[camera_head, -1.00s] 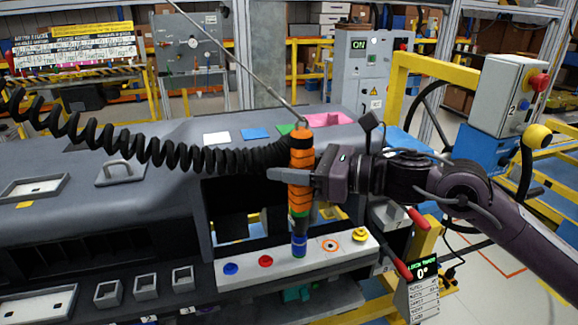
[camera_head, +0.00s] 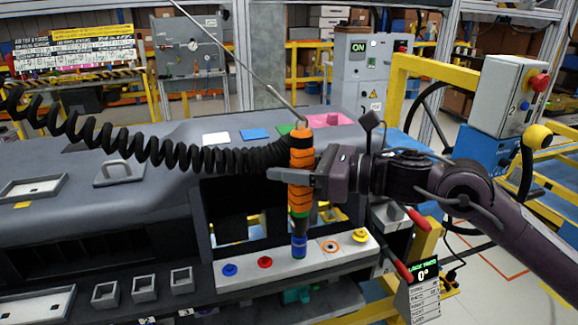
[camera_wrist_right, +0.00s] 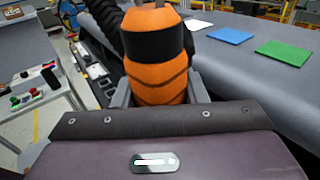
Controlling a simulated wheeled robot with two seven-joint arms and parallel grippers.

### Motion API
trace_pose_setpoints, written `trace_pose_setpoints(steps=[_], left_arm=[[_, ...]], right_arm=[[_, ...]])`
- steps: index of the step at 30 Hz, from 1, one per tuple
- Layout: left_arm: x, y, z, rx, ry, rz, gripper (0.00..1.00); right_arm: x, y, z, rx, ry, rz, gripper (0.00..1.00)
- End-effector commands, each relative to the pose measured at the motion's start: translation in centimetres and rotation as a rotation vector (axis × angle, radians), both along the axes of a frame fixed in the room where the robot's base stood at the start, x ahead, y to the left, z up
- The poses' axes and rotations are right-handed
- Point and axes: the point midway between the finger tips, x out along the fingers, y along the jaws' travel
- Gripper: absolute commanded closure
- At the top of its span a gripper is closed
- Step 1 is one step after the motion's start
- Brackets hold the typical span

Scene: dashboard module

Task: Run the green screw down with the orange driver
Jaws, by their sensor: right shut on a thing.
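The orange driver (camera_head: 301,183) stands upright with black bands and a blue tip (camera_head: 299,246) pointing down at the white strip (camera_head: 335,258). My right gripper (camera_head: 290,177) is shut around the driver's body, and the right wrist view also shows the orange driver (camera_wrist_right: 156,70) between the fingers. The tip is over the strip between the red screw (camera_head: 265,262) and the orange-ringed spot (camera_head: 331,247). The green screw is not visible; the tip hides that place, and I cannot tell whether they touch. My left gripper is not in view.
A coiled black cable (camera_head: 130,150) runs from the driver to the left. A thin metal rod (camera_head: 240,62) rises from its top. A blue screw (camera_head: 230,269) and a yellow screw (camera_head: 360,236) sit on the strip. The dark dashboard (camera_head: 130,225) fills the left.

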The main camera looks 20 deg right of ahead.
Motion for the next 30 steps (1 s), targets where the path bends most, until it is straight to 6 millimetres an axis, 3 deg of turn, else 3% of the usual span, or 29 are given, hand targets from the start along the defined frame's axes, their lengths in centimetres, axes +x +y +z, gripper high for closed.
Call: trace_pose_setpoints(steps=[30], left_arm=[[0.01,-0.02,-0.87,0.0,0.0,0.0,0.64]], right_arm=[[0.06,-0.06,-0.41,-0.002,0.006,-0.002,1.0]])
